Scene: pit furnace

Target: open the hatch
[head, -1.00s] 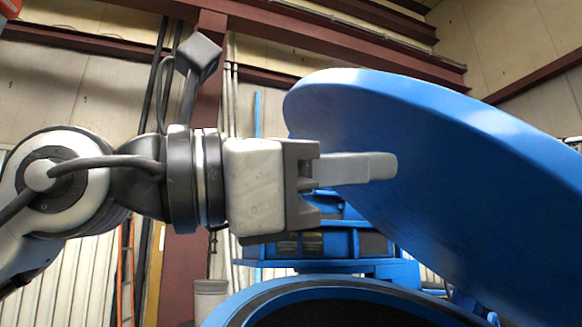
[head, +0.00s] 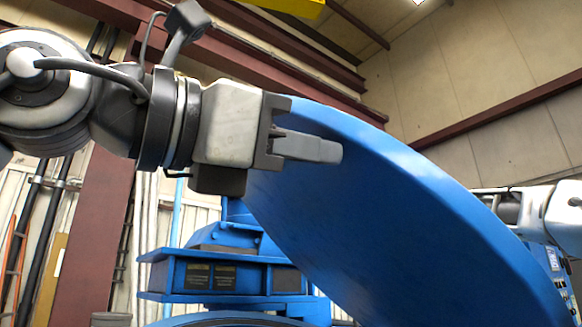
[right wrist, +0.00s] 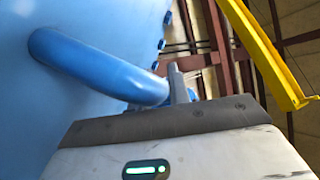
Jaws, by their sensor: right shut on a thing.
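The hatch is a big round blue lid (head: 400,215), tilted steeply up over the furnace opening, whose rim (head: 230,320) just shows at the bottom. My left gripper (head: 335,150) lies in front of the lid's underside near its upper left edge. Its fingers are seen edge-on, so their gap is hidden, and I cannot tell if they touch the lid. In the right wrist view, a curved blue handle (right wrist: 95,65) stands out from the lid's outer face. My right gripper (right wrist: 178,85) is shut on this handle. In the head view my right arm shows past the lid's right edge.
Blue furnace machinery (head: 225,275) with dark panels stands behind the lid. A maroon column (head: 90,240) rises at the left. A yellow beam (right wrist: 265,50) runs overhead in the right wrist view.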

